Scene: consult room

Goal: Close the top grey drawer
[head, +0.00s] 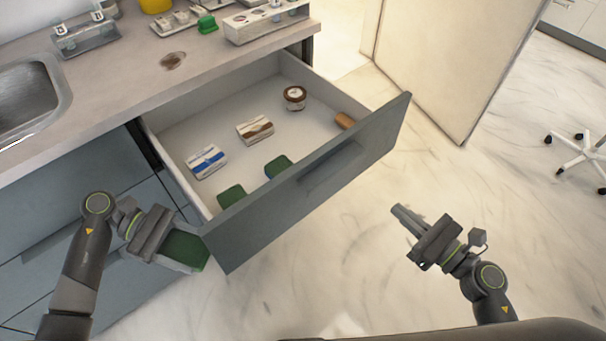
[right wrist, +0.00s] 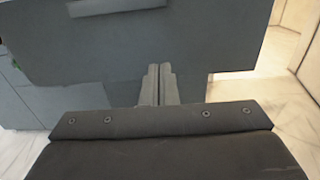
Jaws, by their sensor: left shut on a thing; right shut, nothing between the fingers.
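The top grey drawer (head: 238,243) is pulled well out from under the counter, its front panel facing me with a recessed handle (head: 332,169). In it lie a blue-and-white box (head: 207,161), a brown-and-white box (head: 255,130), a round brown-lidded jar (head: 294,98), a brown cylinder (head: 345,120) and two green items (head: 232,196). My left gripper (head: 172,247) is shut on a green item (head: 186,249), left of the drawer's near corner. My right gripper (head: 396,209) is shut and empty, in front of and right of the drawer front. In the right wrist view its fingers (right wrist: 158,85) point toward the grey front panel.
The counter (head: 120,90) holds a sink (head: 30,95), a rack (head: 265,20), a green object (head: 207,24) and other supplies. A pale door or panel (head: 440,65) stands behind right. The floor on the right is open, with a wheeled chair base (head: 585,155) at the edge.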

